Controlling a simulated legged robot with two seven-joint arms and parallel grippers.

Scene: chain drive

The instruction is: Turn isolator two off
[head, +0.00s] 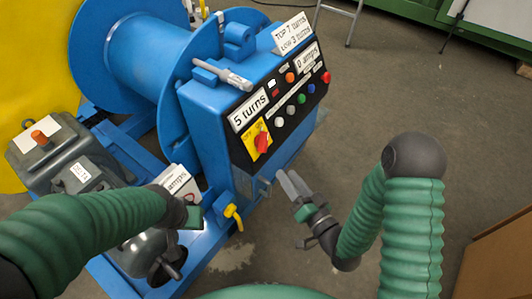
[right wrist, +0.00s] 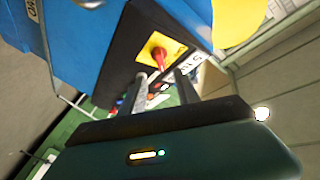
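A red rotary switch (head: 262,142) on a yellow plate (head: 254,133) sits at the lower left of the black control panel on the blue machine. I cannot read a label naming it isolator two. It also shows in the right wrist view (right wrist: 160,58), beyond my fingertips and roughly between them. My right gripper (head: 287,174) is in front of and below the panel, apart from the switch. Its two fingers stand apart with nothing between them. My left gripper (head: 194,213) is low at the left, near a white sign reading "amps"; its fingers are not clear.
The panel (head: 280,105) also has several coloured buttons and signs reading "5 turns" and "0 amps". A yellow-handled valve (head: 233,215) is below it. A grey motor (head: 70,160) and a blue drum (head: 150,50) stand left.

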